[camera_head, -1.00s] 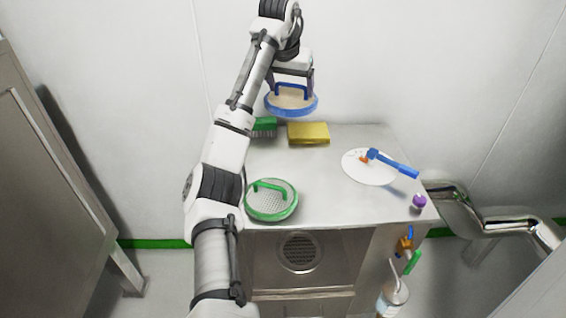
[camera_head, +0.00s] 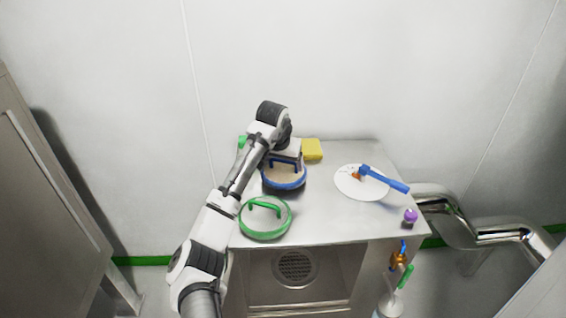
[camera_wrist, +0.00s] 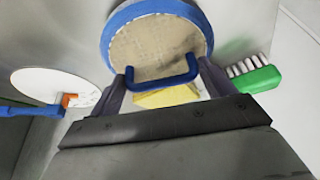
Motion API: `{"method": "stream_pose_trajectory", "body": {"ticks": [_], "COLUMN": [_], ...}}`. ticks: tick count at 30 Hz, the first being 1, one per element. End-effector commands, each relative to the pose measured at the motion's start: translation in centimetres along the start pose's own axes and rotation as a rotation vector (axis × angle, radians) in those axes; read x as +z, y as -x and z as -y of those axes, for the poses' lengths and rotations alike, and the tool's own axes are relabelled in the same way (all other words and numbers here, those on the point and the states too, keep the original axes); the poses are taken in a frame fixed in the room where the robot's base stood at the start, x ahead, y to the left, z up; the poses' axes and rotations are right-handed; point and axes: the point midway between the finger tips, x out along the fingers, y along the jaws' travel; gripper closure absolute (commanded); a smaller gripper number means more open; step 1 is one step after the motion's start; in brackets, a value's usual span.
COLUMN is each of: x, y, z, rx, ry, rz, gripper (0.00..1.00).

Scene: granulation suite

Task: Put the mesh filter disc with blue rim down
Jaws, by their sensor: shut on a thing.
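The mesh filter disc with blue rim (camera_head: 284,180) is in my gripper (camera_head: 286,160), low over the steel table top (camera_head: 325,218) in the head view. In the wrist view my gripper (camera_wrist: 165,80) is shut on the disc's blue handle, and the tan mesh of the disc (camera_wrist: 150,45) faces the camera. The disc is just behind the green-rimmed mesh disc (camera_head: 265,228). I cannot tell whether it touches the table top.
A yellow sponge (camera_head: 312,149) and a green brush (camera_wrist: 255,79) are at the back. A white round plate (camera_head: 352,184) with a blue-handled tool (camera_head: 385,179) lies to the right. A purple-topped item (camera_head: 410,215) stands at the right edge. The front middle-right is clear.

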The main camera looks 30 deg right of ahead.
Motion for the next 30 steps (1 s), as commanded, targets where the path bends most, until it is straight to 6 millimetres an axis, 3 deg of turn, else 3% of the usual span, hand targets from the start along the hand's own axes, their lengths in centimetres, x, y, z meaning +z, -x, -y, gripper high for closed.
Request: {"method": "stream_pose_trajectory", "body": {"ticks": [12, 13, 17, 25, 30], "x": [0.5, 0.5, 0.4, 0.3, 0.3], "y": [-1.1, -1.1, -1.1, -0.8, 1.3], "z": [0.0, 0.0, 0.0, 0.0, 0.0], "rx": [0.000, 0.000, 0.000, -0.001, 0.000], "ry": [0.000, 0.000, 0.000, -0.001, -0.002], "rz": [-0.001, -0.001, -0.001, -0.002, -0.004], "gripper": [0.42, 0.16, 0.00, 0.00, 0.00]}}
